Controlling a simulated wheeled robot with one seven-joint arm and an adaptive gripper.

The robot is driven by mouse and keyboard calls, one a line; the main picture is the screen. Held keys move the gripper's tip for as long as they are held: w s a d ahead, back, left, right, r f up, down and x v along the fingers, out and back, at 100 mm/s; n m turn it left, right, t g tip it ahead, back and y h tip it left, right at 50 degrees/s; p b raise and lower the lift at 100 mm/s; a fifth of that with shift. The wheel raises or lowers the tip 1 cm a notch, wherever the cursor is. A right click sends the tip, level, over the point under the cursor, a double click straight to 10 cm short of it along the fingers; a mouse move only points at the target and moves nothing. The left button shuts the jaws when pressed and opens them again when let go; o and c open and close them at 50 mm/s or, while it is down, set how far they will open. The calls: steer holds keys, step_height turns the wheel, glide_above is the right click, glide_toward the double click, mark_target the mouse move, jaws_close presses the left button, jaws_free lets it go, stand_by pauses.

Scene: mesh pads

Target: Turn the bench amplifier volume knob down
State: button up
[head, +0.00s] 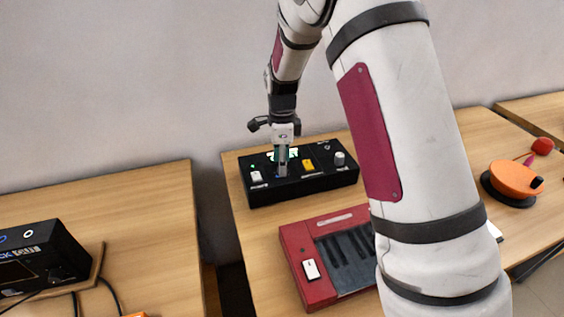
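My gripper (282,168) points down over a long black control box (300,184) on the middle table. Its fingertips are at or just above the top face, around a small control left of the middle. I cannot tell whether they touch it or are open or shut. The box has a white switch, a lit green display partly hidden by my gripper, a yellow switch and a pale round knob (339,158) at the right. Another black box (42,257) with a dark round knob (55,273) stands on the left table. I cannot tell which box is the bench amplifier.
A red keyboard unit (307,262) lies in front of the black control box, partly hidden by my arm. An orange round device (515,178) and a red ball-topped piece (542,146) are at the right. A gap separates the left and middle tables.

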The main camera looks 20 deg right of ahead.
steer(key=shift+f, duration=0.3)
jaws_close()
